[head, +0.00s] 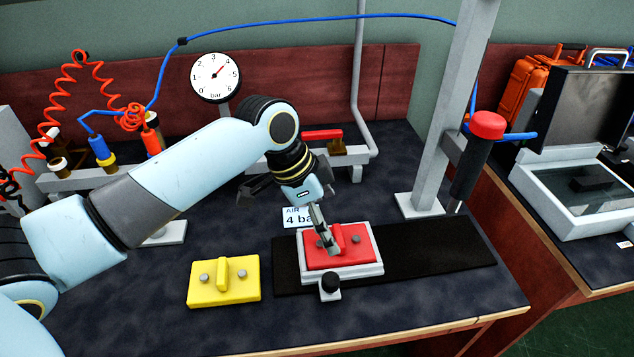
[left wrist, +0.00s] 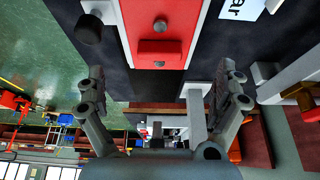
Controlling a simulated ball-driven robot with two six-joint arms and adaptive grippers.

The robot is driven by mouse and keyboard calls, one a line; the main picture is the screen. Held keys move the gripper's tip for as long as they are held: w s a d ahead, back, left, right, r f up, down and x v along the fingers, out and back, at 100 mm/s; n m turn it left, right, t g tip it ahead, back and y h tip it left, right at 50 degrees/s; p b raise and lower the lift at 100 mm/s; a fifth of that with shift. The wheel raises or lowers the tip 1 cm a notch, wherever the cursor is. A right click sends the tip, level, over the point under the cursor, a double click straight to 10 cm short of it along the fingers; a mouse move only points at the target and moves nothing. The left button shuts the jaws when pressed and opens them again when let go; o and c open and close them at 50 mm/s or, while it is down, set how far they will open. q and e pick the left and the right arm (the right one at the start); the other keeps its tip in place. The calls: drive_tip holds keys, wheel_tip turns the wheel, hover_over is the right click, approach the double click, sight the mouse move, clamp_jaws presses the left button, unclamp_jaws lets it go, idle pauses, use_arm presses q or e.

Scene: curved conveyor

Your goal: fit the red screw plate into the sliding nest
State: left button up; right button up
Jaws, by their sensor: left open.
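The red screw plate (head: 353,257) lies in the pale grey frame of the sliding nest (head: 345,273), with its raised grip and two screw heads upward. I cannot tell if it is fully down. The nest sits on a black track (head: 430,250) and has a black knob (head: 330,282) in front. My left gripper (head: 323,230) is over the plate, its nearer finger hiding part of it. In the left wrist view my left gripper (left wrist: 160,78) has its fingers spread and empty, with the red plate (left wrist: 170,20) beyond the fingertips. My right gripper is not in view.
A yellow screw plate (head: 223,281) lies left of the track. A red-topped black tool (head: 477,155) hangs by a grey post (head: 450,110) at the right. A pressure gauge (head: 215,77) and hoses stand behind. The track right of the nest is clear.

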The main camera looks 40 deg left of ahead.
use_arm(q)
drive_tip(key=shift+v, duration=2.75)
